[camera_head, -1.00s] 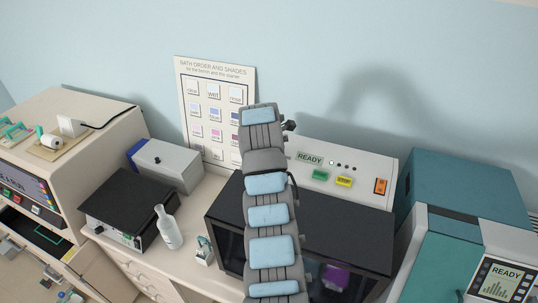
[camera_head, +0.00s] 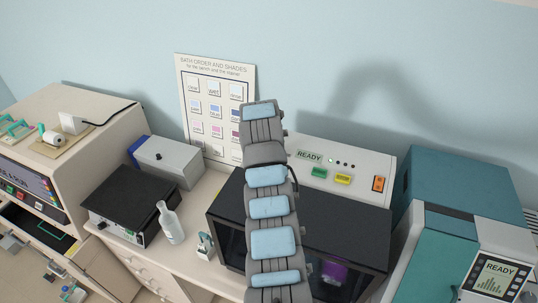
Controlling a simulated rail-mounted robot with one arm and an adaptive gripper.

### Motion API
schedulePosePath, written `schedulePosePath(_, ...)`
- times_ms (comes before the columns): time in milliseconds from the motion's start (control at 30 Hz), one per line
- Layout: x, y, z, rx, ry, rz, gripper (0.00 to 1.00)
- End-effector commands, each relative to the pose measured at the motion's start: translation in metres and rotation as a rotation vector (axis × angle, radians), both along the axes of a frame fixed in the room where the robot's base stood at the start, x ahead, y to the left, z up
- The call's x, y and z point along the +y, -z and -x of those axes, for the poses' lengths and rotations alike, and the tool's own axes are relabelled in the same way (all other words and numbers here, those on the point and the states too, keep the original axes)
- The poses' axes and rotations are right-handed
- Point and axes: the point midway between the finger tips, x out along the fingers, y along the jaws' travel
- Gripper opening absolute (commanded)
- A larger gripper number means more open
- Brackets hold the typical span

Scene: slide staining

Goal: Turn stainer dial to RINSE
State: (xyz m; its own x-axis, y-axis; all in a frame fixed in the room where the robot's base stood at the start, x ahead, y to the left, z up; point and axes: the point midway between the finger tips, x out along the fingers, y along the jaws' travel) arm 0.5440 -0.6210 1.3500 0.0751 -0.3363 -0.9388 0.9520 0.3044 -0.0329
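The stainer (camera_head: 345,226) is a dark-topped box with a pale control panel (camera_head: 335,165) along its back. The panel shows a READY display (camera_head: 309,156), a green button (camera_head: 319,172), a yellow button (camera_head: 343,179) and an orange switch (camera_head: 378,183). My arm crosses in front of the left part of the panel and stainer. No dial shows on the visible part of the panel; the part behind my arm is hidden. My gripper is hidden behind my arm, so its opening does not show. A purple item (camera_head: 334,273) shows through the stainer's dark front.
A chart of bath order and shades (camera_head: 212,108) stands against the wall. A clear bottle (camera_head: 169,222), a black-topped device (camera_head: 131,203) and a grey box (camera_head: 167,161) stand left of the stainer. A teal machine (camera_head: 465,190) stands close on the right.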

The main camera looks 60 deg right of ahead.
Motion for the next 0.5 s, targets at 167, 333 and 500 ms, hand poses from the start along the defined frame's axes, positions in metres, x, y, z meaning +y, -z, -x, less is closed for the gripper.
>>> schedulePosePath(167, 0.0002, 0.0010, 0.0002, 0.007, -0.014, 0.000, 0.00)
schedulePosePath(333, 0.0002, 0.0010, 0.0002, 0.007, -0.015, 0.000, 0.00)
schedulePosePath(500, 0.0002, 0.0010, 0.0002, 0.007, -0.014, 0.000, 0.40)
